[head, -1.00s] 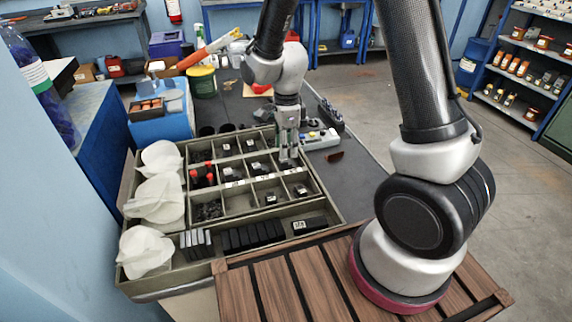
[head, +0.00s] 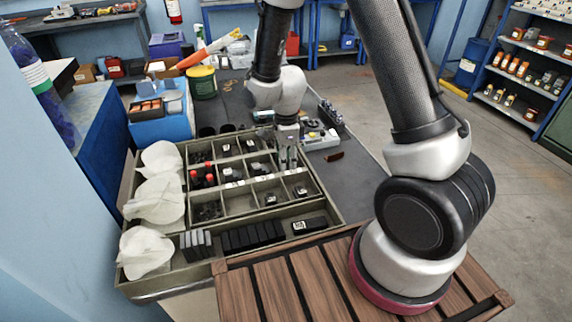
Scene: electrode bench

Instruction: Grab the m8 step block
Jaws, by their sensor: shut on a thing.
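My gripper (head: 288,160) reaches down into the back right compartments of the tray, with its fingers closed together. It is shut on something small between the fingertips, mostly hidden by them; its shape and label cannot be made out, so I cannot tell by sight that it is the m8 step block. Several small dark blocks with pale labels lie in nearby compartments, such as one block at the middle (head: 257,168) and one nearer the front (head: 300,190). These labels are too small to read.
The divided tray (head: 330,203) has low walls around my gripper. Red-topped items (head: 210,178) stand in its left compartments; a labelled black block (head: 309,225) lies in the front row. White crumpled bags (head: 158,200) line the left. A grey device (head: 320,140) sits behind right.

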